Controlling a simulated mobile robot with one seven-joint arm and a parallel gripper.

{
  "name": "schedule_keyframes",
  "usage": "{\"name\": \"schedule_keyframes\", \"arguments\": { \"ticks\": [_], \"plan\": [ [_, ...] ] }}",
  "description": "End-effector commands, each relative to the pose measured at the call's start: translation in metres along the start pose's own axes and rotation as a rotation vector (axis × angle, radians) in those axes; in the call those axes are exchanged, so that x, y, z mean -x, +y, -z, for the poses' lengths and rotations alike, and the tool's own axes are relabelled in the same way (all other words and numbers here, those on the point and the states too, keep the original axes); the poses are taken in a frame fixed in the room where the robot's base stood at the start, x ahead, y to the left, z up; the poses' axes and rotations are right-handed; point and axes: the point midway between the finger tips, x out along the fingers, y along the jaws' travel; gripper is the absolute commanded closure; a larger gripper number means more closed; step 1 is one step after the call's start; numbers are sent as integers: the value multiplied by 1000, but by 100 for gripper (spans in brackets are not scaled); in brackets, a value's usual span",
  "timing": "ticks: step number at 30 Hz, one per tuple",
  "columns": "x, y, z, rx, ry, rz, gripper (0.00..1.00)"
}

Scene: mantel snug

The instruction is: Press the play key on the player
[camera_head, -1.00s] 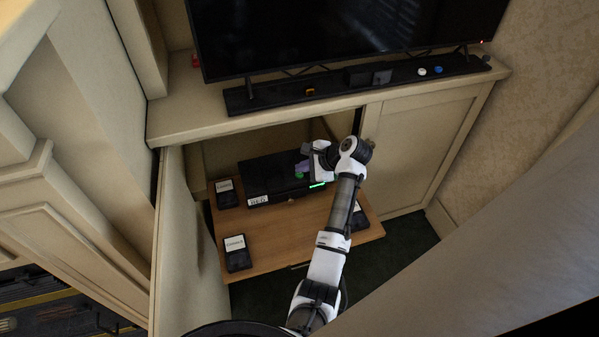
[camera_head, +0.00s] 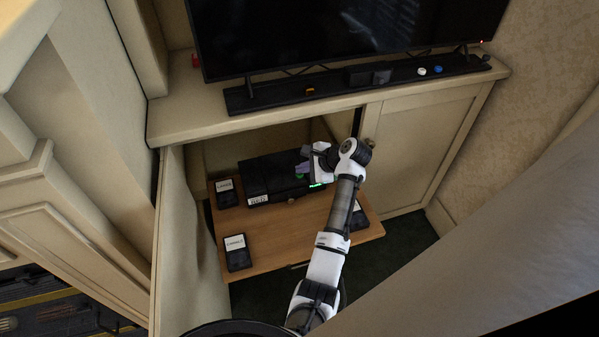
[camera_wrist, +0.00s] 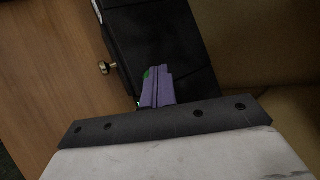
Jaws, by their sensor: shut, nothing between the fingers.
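The player (camera_head: 268,177) is a black box on a pulled-out wooden shelf inside the open cabinet. It also shows in the wrist view (camera_wrist: 165,35). A green spot, which may be the play key, shows beside my fingers in the wrist view (camera_wrist: 147,74), and a green light glows on the player's front (camera_head: 316,186). My gripper (camera_head: 303,168) is at the right part of the player, its purple fingers (camera_wrist: 158,86) shut with nothing between them. The fingertips are over the player's top by the green spot. I cannot tell whether they touch it.
Black labelled cases lie on the shelf (camera_head: 290,232), at back left (camera_head: 226,193), front left (camera_head: 237,254) and right, partly behind my arm. An open cabinet door (camera_head: 181,245) stands left. The counter and television (camera_head: 340,35) are above. A brass knob (camera_wrist: 104,68) shows beside the player.

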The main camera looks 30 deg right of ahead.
Motion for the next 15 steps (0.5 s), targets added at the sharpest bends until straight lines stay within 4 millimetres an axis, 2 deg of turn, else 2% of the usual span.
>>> {"name": "schedule_keyframes", "arguments": {
  "ticks": [15],
  "plan": [
    [9,-6,-7,-1,0,-2,100]
  ]
}}
